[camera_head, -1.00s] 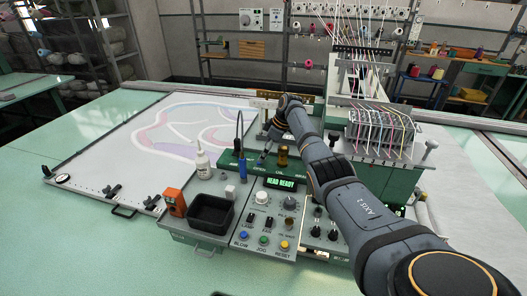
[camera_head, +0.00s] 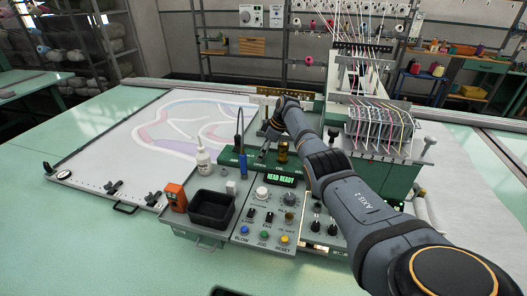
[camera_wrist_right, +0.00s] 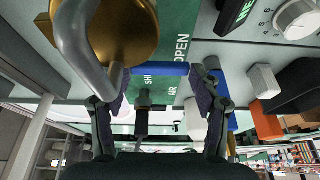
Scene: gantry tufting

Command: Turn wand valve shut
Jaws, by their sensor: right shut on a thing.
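The wand valve's blue handle (camera_wrist_right: 160,68) lies crosswise over the green panel, between the fingertips of my right gripper (camera_wrist_right: 160,75) in the right wrist view. The fingers are shut on its two ends. Beside it the panel reads OPEN, with SH and AIR partly showing. In the head view my right gripper (camera_head: 265,152) points down at the green panel (camera_head: 233,157), and the handle is hidden behind it. The blue air wand (camera_head: 243,168) stands just left of the gripper, with a dark hose looping above. My left gripper is not recognisable in view.
A brass oil cup (camera_head: 282,152) stands close right of the gripper; its dome fills the upper left of the wrist view (camera_wrist_right: 125,25). A white bottle (camera_head: 203,160), an orange device (camera_head: 175,197) and a black tray (camera_head: 212,208) stand left. A HEAD READY display (camera_head: 280,180) is in front.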

